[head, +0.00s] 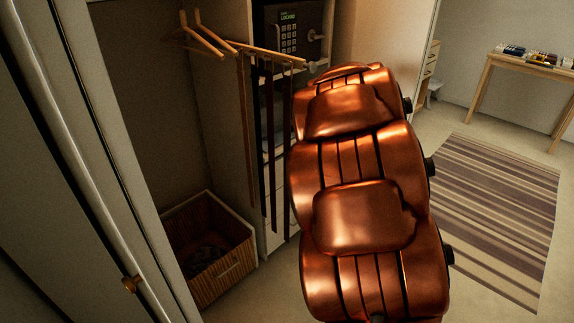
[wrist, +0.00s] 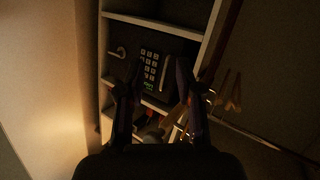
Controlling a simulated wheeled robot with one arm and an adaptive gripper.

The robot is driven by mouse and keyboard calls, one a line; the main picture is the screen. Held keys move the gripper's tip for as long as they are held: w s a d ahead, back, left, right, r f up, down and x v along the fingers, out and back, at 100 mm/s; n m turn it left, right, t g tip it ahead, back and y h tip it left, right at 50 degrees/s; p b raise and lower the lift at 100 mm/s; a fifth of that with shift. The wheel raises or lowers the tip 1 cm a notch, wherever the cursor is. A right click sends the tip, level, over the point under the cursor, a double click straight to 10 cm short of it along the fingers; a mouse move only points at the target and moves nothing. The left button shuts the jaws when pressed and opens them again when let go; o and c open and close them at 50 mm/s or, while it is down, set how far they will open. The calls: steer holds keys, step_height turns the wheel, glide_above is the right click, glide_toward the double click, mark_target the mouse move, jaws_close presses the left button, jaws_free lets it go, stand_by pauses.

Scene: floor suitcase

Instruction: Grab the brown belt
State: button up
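A brown belt (head: 247,130) hangs straight down from a wooden hanger (head: 265,52) in the open wardrobe, left of my arm in the head view. Two darker belts (head: 264,150) hang just right of it. My gripper (wrist: 158,80) shows in the wrist view with its two dark fingers apart and nothing clearly between them. In the head view my arm hides the gripper. The wrist view is dark and tilted; a thin brown strip (wrist: 228,38) stands right of the fingers, and I cannot tell whether it is the belt.
A safe with a keypad (head: 290,38) sits on a shelf behind the belts; its keypad (wrist: 150,65) faces the wrist camera. More wooden hangers (head: 205,38) are at the left. A wicker basket (head: 222,272) stands below. A striped rug (head: 490,205) and wooden table (head: 535,66) are at right.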

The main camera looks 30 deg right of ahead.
mark_target(287, 122)
step_height(287, 122, down, 6)
steer(key=a+n+t+y+b, duration=0.3)
steer(key=n+y, duration=0.1)
steer(key=y, duration=0.5)
steer(key=shift+f+p+x, duration=0.2)
steer(key=shift+p+x, duration=0.1)
steer(key=shift+x, duration=3.8)
steer(key=shift+s+a, duration=0.1)
jaws_close()
